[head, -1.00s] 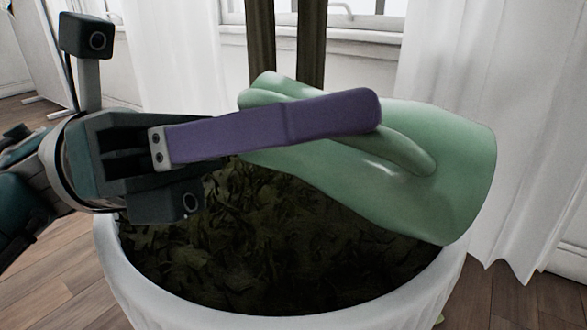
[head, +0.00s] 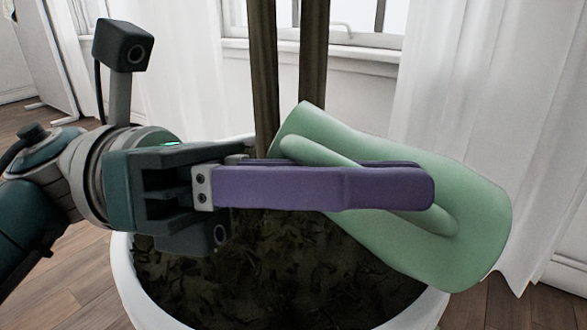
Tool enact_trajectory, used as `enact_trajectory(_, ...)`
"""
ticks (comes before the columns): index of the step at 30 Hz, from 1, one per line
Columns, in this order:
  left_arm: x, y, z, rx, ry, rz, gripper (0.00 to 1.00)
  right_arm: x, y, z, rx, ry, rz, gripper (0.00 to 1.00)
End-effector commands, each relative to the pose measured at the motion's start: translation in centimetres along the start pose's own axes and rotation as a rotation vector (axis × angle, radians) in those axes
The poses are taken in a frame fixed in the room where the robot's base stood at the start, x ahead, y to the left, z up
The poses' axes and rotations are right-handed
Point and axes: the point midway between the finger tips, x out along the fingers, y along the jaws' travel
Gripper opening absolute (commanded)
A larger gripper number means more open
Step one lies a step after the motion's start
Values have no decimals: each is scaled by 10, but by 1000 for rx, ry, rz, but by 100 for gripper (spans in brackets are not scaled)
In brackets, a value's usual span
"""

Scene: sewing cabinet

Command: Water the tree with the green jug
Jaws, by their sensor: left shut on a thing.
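The green jug (head: 470,210) is held tilted above the right side of the white pot, its narrower end up and to the left near the trunks and its wide end down and to the right. My left gripper (head: 425,185), with purple fingers, is shut on the jug's handle (head: 310,155). The tree shows as two brown trunks (head: 312,60) behind the jug; its top is out of view. Dark leafy soil (head: 260,270) fills the pot (head: 130,290). No water is visible. My right gripper is not in view.
White curtains (head: 470,90) hang on both sides of a window (head: 365,35) behind the pot. Wooden floor (head: 70,285) shows at the left and lower right. A white panel (head: 40,50) stands at the far left.

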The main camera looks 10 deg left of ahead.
Motion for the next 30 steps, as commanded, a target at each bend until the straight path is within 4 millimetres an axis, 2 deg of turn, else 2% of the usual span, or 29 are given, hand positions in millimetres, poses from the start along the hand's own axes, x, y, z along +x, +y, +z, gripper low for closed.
enact_trajectory(1,7,-7,19,5,63,23,0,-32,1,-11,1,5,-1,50)
enact_trajectory(2,7,-5,15,6,96,36,0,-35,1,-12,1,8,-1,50)
enact_trajectory(6,8,0,4,-3,130,59,0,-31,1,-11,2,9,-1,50)
enact_trajectory(13,11,1,6,-14,194,97,0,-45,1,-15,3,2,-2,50)
enact_trajectory(30,11,2,3,-17,199,101,0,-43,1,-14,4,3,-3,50)
